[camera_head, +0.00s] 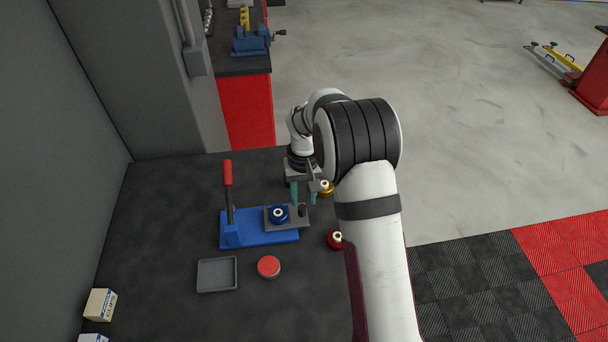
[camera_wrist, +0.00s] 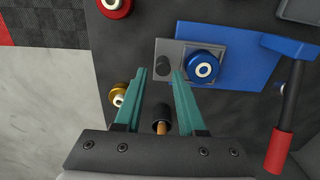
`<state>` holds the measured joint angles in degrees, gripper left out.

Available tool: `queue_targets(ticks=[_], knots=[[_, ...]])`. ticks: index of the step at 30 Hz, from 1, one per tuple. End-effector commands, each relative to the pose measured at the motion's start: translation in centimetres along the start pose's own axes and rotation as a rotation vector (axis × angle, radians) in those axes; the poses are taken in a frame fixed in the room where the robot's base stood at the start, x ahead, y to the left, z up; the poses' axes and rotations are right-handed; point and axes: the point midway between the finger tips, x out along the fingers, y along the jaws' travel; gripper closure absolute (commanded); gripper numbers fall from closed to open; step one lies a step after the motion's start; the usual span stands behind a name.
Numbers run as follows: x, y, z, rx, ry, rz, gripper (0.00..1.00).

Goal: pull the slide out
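The slide (camera_head: 293,222) is a grey plate on a blue fixture base (camera_head: 262,239), with a black knob (camera_head: 303,211) near its right end. A blue ring-shaped part (camera_head: 278,214) sits on the plate. In the wrist view, the slide (camera_wrist: 168,48) and its knob (camera_wrist: 163,66) show just past the fingertips. My gripper (camera_head: 304,203) has teal fingers and is open. In the wrist view, my gripper (camera_wrist: 159,72) has the knob lying between its fingertips in the picture. I cannot tell whether the fingers are down at knob height.
A red-handled lever (camera_head: 228,173) stands at the base's left end. A gold part (camera_head: 326,188) and a red part (camera_head: 335,239) lie to the right. A black and orange piece (camera_wrist: 160,127) shows between the fingers. A grey tray (camera_head: 217,275) and red-topped tin (camera_head: 269,267) are in front.

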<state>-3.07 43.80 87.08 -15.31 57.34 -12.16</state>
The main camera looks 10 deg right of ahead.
Motion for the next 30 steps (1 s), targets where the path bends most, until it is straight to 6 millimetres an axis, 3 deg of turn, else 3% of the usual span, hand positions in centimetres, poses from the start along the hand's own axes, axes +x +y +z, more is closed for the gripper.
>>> queue_targets(ticks=[6, 12, 17, 30], knots=[[-7.0, 0.0, -0.1, 0.000, 0.006, 0.000, 0.61], [-11.6, 0.0, -0.1, 0.000, 0.004, 0.001, 0.61], [-13.0, 0.1, 0.0, -0.001, 0.001, 0.001, 0.61], [-13.3, 0.1, 0.3, 0.005, 0.000, -0.001, 0.61]])
